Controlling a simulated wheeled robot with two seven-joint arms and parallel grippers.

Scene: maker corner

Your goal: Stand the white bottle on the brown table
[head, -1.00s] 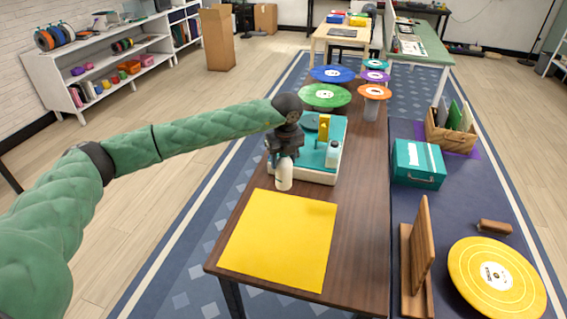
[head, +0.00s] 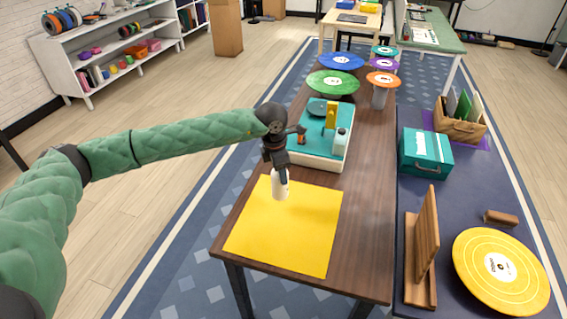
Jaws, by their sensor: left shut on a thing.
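The white bottle (head: 279,186) hangs upright below my left gripper (head: 278,166), which is shut on its top. It shows over the back part of the yellow sheet (head: 284,232) that lies on the brown table (head: 352,225). I cannot tell whether the bottle's base touches the sheet or is a little above it. My right gripper is not in view.
Green (head: 336,84), blue and smaller coloured discs stand farther back on the table. A blue surface to the right holds a teal case (head: 425,153), a wooden stand (head: 421,252) and a yellow record (head: 500,268). The brown table right of the sheet is bare.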

